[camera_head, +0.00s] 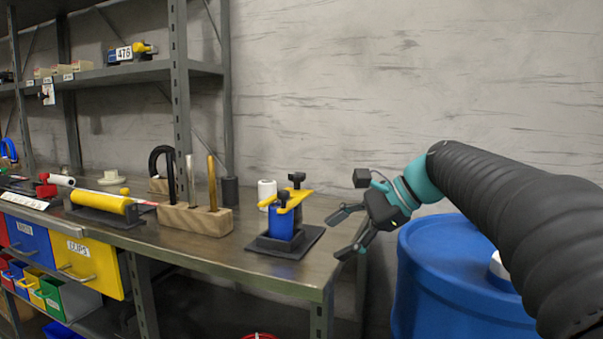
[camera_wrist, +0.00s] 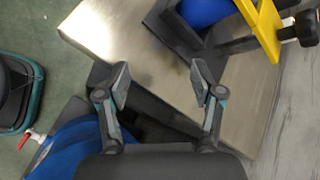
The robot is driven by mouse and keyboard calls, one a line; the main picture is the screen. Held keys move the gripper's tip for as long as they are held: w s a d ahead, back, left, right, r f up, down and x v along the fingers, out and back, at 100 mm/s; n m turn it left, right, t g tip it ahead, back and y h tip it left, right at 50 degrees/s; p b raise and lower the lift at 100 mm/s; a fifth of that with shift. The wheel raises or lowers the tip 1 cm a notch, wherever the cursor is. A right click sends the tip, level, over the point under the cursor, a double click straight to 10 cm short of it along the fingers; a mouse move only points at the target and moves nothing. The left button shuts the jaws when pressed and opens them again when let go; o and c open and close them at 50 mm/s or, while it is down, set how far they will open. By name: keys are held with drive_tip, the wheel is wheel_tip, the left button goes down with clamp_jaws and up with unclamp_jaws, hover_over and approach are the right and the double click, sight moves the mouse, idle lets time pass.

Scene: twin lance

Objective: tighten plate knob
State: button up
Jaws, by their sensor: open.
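One knob (camera_head: 296,178) is farther back and the other knob (camera_head: 283,196) is nearer. In the wrist view a black knob (camera_wrist: 306,28) shows at the top right beside the yellow plate (camera_wrist: 262,25); I cannot tell which knob it is. My gripper (camera_head: 345,233) is open and empty, to the right of the fixture and just off the bench end. In the wrist view its fingers (camera_wrist: 160,85) are spread apart, short of the fixture.
A blue barrel (camera_head: 450,275) stands right of the bench, below my arm. The steel bench top (camera_head: 235,252) is bare in front of the wooden block.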

drive_tip(key=w+r+m+g+y, duration=0.1)
drive_tip(key=w+r+m+y, duration=0.2)
drive_tip(key=w+r+y, duration=0.5)
drive_tip(key=m+g, duration=0.1)
drive_tip(key=g, duration=0.3)
approach(297, 173)
drive_tip(key=a, duration=0.3)
drive_tip(key=s+a, duration=0.1)
drive_tip(key=a, duration=0.6)
drive_tip(key=shift+s+f, duration=0.25)
drive_tip(key=c, duration=1.2)
drive_tip(key=shift+o, duration=0.2)
